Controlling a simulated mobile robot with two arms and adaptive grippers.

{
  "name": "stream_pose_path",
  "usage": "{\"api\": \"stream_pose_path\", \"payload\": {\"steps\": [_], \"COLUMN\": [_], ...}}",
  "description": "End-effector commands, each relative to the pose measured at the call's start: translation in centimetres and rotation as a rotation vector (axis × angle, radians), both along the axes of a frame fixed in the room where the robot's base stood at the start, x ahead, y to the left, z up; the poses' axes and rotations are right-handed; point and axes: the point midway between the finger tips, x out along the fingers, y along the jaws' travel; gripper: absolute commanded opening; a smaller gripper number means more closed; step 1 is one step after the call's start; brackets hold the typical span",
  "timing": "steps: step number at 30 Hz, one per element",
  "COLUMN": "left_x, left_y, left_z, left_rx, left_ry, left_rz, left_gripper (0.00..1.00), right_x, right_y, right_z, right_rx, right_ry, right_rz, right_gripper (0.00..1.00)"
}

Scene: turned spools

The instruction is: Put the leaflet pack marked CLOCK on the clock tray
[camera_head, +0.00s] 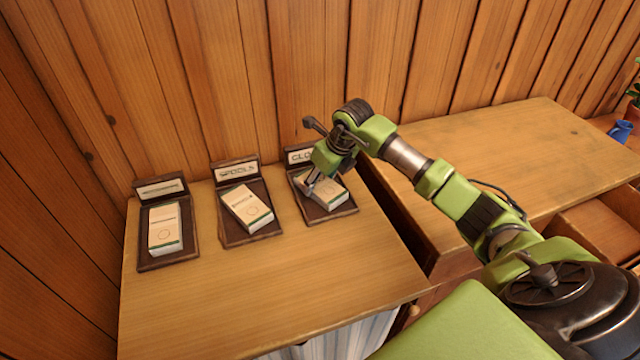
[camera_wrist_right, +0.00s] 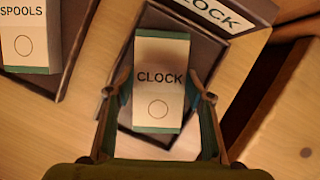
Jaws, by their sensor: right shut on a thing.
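The leaflet pack marked CLOCK (camera_wrist_right: 159,62) is white with green ends and lies between the fingers of my right gripper (camera_wrist_right: 162,90) in the wrist view. In the head view the pack (camera_head: 330,191) is at the clock tray (camera_head: 328,217), a dark wooden tray with an upright name board. The pack lies over the tray's floor, slightly turned; I cannot tell if it rests on it or hangs just above. My right gripper (camera_head: 314,187) is shut on the pack from above. My left gripper is not in view.
The SPOOLS tray (camera_head: 230,237) with its own pack (camera_head: 246,208) stands just left. A further tray (camera_head: 150,262) holds another pack (camera_head: 164,228); its label is unreadable. The front of the table (camera_head: 270,310) is clear. A second wooden surface (camera_head: 500,150) stands at right.

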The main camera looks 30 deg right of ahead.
Motion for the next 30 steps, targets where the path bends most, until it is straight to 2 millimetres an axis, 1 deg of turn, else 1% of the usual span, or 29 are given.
{"api": "stream_pose_path", "payload": {"steps": [3,6,7,9,18,22,26,30], "left_x": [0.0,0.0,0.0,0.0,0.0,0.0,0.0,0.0], "left_y": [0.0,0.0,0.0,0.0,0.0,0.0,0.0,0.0], "left_z": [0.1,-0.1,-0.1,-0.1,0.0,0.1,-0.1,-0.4], "left_rx": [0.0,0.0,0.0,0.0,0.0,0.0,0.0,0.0], "left_ry": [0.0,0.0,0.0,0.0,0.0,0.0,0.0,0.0], "left_rz": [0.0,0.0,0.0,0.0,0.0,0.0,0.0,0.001], "left_gripper": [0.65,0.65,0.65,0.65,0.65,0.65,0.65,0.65], "right_x": [0.0,0.0,0.0,0.0,0.0,-0.2,-0.9,-2.0], "right_y": [0.0,0.0,0.0,0.0,0.0,-0.1,-0.3,-0.5], "right_z": [0.1,-0.2,-0.2,-0.1,-0.1,0.5,2.4,5.2], "right_rx": [0.0,0.0,0.0,0.0,0.0,-0.001,-0.003,-0.003], "right_ry": [0.0,0.0,0.001,0.001,0.001,0.0,-0.004,-0.004], "right_rz": [0.0,0.0,0.0,0.0,0.0,0.0,0.001,0.001], "right_gripper": [0.23,0.23,0.51,0.65,0.65,0.65,0.65,0.65]}}
